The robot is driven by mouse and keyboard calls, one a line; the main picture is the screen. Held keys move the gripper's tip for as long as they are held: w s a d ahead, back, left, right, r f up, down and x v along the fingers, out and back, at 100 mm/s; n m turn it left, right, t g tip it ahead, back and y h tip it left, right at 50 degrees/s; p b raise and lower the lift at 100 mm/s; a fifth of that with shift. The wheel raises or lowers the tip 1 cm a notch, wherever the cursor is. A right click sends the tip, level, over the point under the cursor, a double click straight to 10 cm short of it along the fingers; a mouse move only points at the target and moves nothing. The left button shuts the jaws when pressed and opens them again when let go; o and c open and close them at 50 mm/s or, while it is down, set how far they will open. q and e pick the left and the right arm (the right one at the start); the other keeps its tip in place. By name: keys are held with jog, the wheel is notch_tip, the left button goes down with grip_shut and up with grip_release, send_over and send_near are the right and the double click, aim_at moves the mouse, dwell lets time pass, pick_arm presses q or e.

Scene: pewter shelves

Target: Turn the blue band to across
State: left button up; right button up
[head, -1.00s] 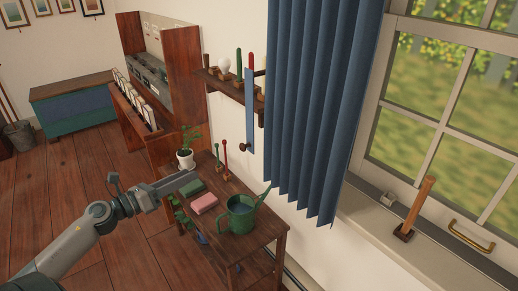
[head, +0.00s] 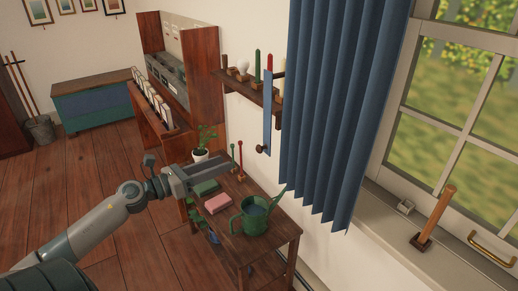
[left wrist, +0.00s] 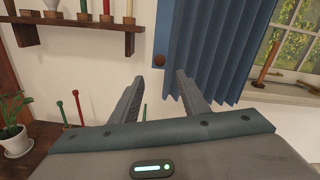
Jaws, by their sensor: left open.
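The blue band (head: 267,125) is a narrow strip hanging upright against the wall, just left of the curtain. It also shows in the left wrist view (left wrist: 163,28), with a dark round knob (left wrist: 159,60) at its lower end. My left gripper (head: 230,162) is over the small table, left of the band and apart from it. In the left wrist view the two fingers (left wrist: 158,82) are spread with nothing between them, pointing toward the wall below the knob. My right gripper is not in view.
A wall shelf (head: 245,92) with several upright pegs is left of the band. The blue curtain (head: 335,110) hangs close on its right. Below are a green watering can (head: 256,220), a pink block (head: 218,204) and a potted plant (head: 201,155) on the table.

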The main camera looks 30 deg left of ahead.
aim_at(257, 151)
pick_arm(q)
jog(key=p+x, duration=0.3)
jog(key=x, duration=0.8)
jog(key=shift+w+d+r, duration=0.1)
jog(key=shift+w+r, duration=0.05)
jog(key=shift+w, duration=0.2)
jog(key=shift+w+d+p, duration=0.15)
jog(key=shift+w+p, duration=0.15)
jog(key=shift+w, duration=0.15)
jog(key=shift+x, duration=0.85)
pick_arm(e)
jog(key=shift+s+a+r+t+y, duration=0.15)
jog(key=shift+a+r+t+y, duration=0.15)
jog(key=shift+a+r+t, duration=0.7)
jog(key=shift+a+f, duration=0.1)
pick_arm(q)
jog(key=shift+d, duration=0.1)
grip_shut()
